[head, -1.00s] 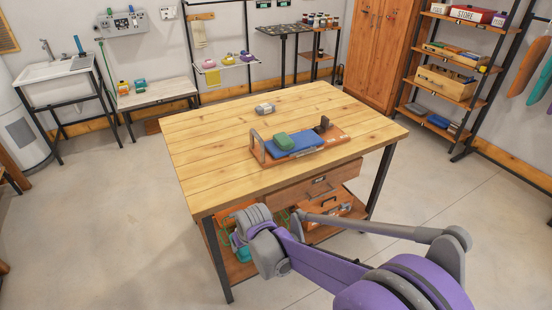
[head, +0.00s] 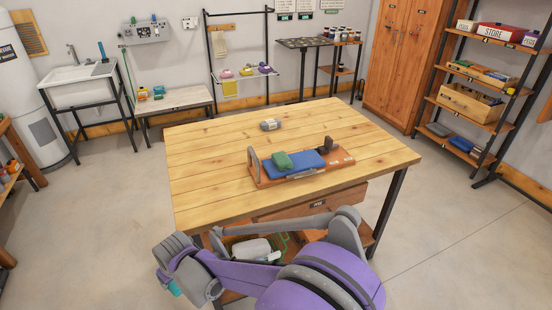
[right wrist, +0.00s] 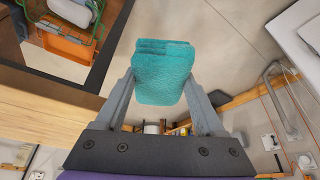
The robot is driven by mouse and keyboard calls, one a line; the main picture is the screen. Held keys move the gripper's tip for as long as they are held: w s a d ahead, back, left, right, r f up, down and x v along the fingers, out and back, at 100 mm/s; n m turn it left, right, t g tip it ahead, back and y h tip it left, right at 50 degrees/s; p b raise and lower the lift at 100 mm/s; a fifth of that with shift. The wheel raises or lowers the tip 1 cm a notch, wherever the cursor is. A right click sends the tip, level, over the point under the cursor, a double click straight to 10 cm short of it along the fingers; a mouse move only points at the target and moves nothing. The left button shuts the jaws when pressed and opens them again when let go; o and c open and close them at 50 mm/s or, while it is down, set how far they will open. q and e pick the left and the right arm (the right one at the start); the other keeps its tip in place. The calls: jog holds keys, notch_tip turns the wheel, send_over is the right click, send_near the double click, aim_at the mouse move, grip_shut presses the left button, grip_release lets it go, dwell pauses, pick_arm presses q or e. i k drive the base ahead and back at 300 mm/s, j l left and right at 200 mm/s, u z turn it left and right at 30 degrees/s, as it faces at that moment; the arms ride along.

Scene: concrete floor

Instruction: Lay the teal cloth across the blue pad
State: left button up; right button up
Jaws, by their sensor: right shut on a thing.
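The teal cloth (right wrist: 163,75) is folded and hangs between the two fingers of my right gripper (right wrist: 162,82), which is shut on it. In the head view a bit of the teal cloth (head: 174,288) shows under my right gripper, low in front of the table's near left corner. The blue pad (head: 310,160) lies on a brown wooden board on the table, apart from the cloth. My left gripper is not in view.
The wooden table (head: 215,165) has broad free room left of the board. A grey upright handle (head: 253,165) and a dark block (head: 328,144) stand on the board's ends. A small grey item (head: 270,125) lies behind. Goods sit on the shelf under the table.

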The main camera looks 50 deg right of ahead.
aim_at(306, 159)
jog(key=k+l+u, duration=0.25)
jog(key=l, duration=0.15)
jog(key=k+l+u, duration=0.2)
jog(key=l, duration=0.2)
jog(key=k+l+u, duration=0.1)
jog(key=k+l, duration=0.2)
jog(key=l, duration=0.25)
jog(key=k+l, duration=0.3)
jog(key=l, duration=0.2)
jog(key=k+l+u, duration=0.15)
jog(key=k+l, duration=0.15)
jog(key=l, duration=0.2)
